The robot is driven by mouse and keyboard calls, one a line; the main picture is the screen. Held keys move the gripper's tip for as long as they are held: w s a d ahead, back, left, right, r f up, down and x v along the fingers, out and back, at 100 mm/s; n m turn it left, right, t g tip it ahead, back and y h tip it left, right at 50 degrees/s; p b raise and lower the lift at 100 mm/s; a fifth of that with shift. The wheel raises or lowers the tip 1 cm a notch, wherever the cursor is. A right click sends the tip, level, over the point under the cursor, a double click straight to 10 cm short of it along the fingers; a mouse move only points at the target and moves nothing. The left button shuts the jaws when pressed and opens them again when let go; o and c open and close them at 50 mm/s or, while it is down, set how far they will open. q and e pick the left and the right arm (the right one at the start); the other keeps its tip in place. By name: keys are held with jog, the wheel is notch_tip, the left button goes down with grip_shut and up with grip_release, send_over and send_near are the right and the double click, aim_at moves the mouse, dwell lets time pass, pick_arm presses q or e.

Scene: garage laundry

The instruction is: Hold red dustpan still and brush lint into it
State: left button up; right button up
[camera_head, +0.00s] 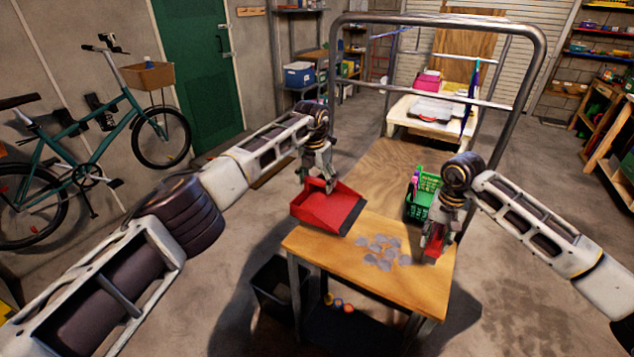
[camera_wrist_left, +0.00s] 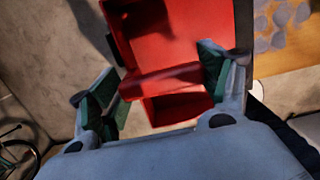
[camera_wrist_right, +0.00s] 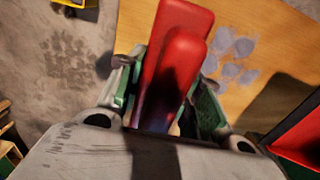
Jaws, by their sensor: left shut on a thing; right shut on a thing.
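The red dustpan (camera_head: 322,210) is at the left edge of the wooden bench top, its dark lip facing right toward the lint. Much of its body overhangs the floor; I cannot tell whether the lip touches the top. My left gripper (camera_head: 321,183) is shut on it from above; in the left wrist view the dustpan (camera_wrist_left: 175,35) shows between the fingers. Grey lint (camera_head: 383,250) lies in several flat tufts on the bench. My right gripper (camera_head: 437,232) is shut on the red brush (camera_wrist_right: 178,55), right of the lint near the bench's right edge. The brush's bristles are hidden.
The wooden bench top (camera_head: 345,272) is otherwise bare at the front. A green basket (camera_head: 422,194) stands behind the right gripper. A metal rail frame (camera_head: 535,75) rises behind. A dark bin (camera_head: 272,290) stands low beneath the left side. A bicycle (camera_head: 80,165) is at the left wall.

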aim_at(317, 202)
pick_arm(q)
jog(key=shift+f, duration=3.55)
jog(key=shift+f, duration=0.25)
jog(key=shift+f, duration=1.05)
jog(key=shift+f, duration=0.15)
jog(key=o, duration=1.4)
jog(key=c, duration=1.1)
